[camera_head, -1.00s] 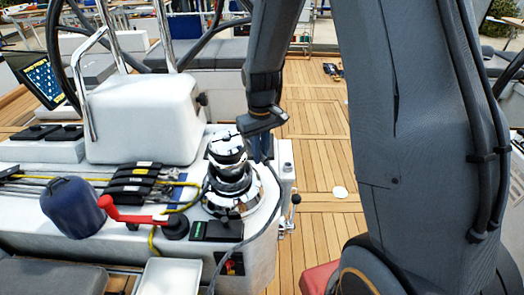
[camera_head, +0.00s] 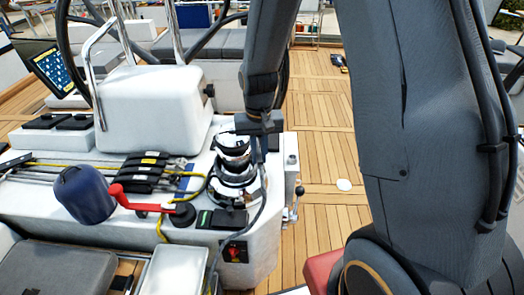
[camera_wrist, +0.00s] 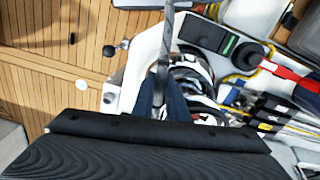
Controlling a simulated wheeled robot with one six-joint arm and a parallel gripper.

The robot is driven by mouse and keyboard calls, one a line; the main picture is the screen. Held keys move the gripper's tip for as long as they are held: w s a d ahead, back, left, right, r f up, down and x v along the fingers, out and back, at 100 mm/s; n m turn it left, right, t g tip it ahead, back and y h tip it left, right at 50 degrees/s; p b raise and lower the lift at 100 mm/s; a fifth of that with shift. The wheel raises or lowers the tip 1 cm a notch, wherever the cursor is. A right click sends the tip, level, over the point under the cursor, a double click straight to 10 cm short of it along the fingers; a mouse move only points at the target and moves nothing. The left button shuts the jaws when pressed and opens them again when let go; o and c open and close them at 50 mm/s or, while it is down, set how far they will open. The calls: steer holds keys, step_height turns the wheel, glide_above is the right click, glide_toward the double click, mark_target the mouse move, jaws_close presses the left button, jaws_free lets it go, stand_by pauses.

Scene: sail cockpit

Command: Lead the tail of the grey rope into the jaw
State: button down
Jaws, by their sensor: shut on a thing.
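A chrome and black winch (camera_head: 234,172) stands at the right end of the white console in the head view. The jaw is around its top, but its slot is too small to make out. My gripper (camera_head: 262,150) is at the winch's right side, close to its upper part. It is shut on the grey rope (camera_head: 255,217), whose tail hangs from the fingers down the console's front. In the wrist view my dark fingers (camera_wrist: 160,98) pinch the rope (camera_wrist: 167,45), which runs upward out of frame. The winch (camera_wrist: 198,75) shows right beside the fingers, partly hidden.
A red-handled crank (camera_head: 140,203), a blue pouch (camera_head: 84,194) and black clutches (camera_head: 146,168) with a yellow line lie left of the winch. A small lever (camera_head: 296,203) sticks out at the console's right side.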

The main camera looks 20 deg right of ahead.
steer(key=shift+s+a+m+p, duration=0.25)
steer(key=shift+a+m, duration=0.3)
steer(key=shift+s+a+m+p, duration=0.25)
steer(key=shift+a+m, duration=0.25)
steer(key=shift+m, duration=0.05)
steer(key=c, duration=1.2)
jaws_free()
steer(key=shift+r, duration=0.1)
step_height(320, 180, up, 9)
steer(key=p, duration=0.3)
